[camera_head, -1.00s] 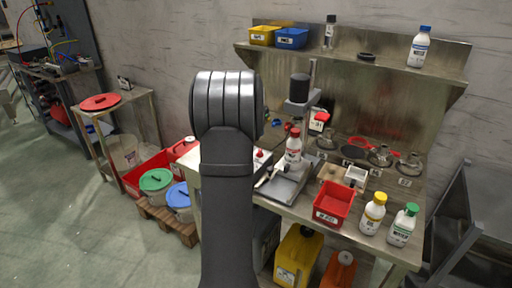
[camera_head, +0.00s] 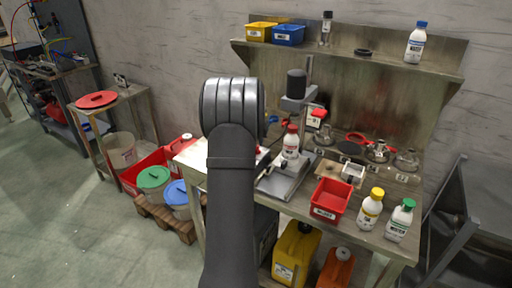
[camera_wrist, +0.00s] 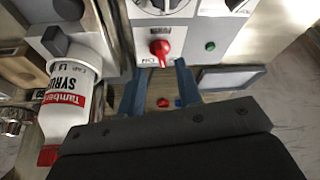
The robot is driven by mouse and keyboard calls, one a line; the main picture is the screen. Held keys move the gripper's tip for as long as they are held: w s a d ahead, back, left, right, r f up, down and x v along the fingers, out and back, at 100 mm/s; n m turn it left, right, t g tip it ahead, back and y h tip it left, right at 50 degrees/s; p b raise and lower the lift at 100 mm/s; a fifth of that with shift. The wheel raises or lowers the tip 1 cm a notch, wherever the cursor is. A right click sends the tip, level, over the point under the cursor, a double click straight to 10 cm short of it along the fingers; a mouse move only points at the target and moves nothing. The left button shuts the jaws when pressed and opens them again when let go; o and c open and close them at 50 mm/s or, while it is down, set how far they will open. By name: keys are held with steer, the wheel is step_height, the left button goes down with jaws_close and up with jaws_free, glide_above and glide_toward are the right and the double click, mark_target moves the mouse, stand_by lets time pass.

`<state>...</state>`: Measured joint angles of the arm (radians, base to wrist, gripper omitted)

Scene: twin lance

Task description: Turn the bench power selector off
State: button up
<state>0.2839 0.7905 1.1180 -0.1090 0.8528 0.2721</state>
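A red selector knob (camera_wrist: 160,48) sits on a light grey panel (camera_wrist: 186,32) in the wrist view, with a partly readable label under it. My gripper (camera_wrist: 158,84) is open and empty. Its two blue-grey fingers stand apart, one on each side below the knob, with the knob just beyond the fingertips. I cannot tell if they touch the panel. In the head view my arm hides the gripper, and I cannot make out the knob there.
A white syrup bottle (camera_wrist: 68,98) stands close left of my gripper in the wrist view; a green button (camera_wrist: 210,45) is right of the knob. In the head view, a red bin (camera_head: 331,200) and yellow-capped bottle (camera_head: 370,208) stand along the bench front.

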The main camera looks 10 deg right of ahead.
steer(key=shift+x, duration=2.25)
